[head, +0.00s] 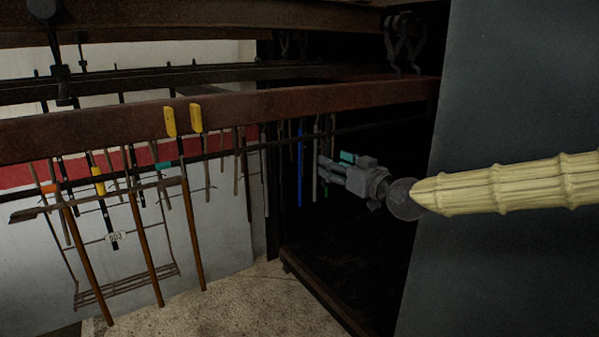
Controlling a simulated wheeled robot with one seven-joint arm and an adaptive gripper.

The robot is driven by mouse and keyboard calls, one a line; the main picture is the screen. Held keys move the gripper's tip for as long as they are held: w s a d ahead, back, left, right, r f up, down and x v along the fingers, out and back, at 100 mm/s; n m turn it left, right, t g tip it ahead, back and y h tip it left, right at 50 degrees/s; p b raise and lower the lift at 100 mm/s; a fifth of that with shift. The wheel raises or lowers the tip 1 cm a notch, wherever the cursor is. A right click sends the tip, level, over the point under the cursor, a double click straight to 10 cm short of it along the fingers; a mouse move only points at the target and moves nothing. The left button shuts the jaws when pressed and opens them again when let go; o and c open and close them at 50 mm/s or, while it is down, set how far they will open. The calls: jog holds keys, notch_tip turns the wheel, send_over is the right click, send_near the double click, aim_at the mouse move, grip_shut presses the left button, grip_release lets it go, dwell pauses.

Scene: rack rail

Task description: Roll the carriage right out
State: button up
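I cannot tell for sure which part is the carriage. A hanging metal frame (125,283) with a wire shelf at its bottom and a small number tag (115,237) is at the left, below a rusty brown beam (250,105). Long wooden-handled rods, two with yellow ends (170,122), stand or hang in front of it. My gripper (324,172) is right of centre, pointing left, in front of the dark opening and close to a row of hanging rods. It is small and dark here, so its finger opening and any contact with the rods are unclear.
A blue rod (300,165) and a grey rod (315,160) hang just left of my gripper. Rusty beams cross above, with metal hooks (404,42) at upper right. A dark grey panel (515,90) stands at the right. Bare floor (240,305) shows below the frame.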

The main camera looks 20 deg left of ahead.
jog(key=x, duration=0.2)
jog(key=shift+w+a, duration=0.15)
jog(key=shift+a, duration=0.1)
dwell(0.3)
grip_shut()
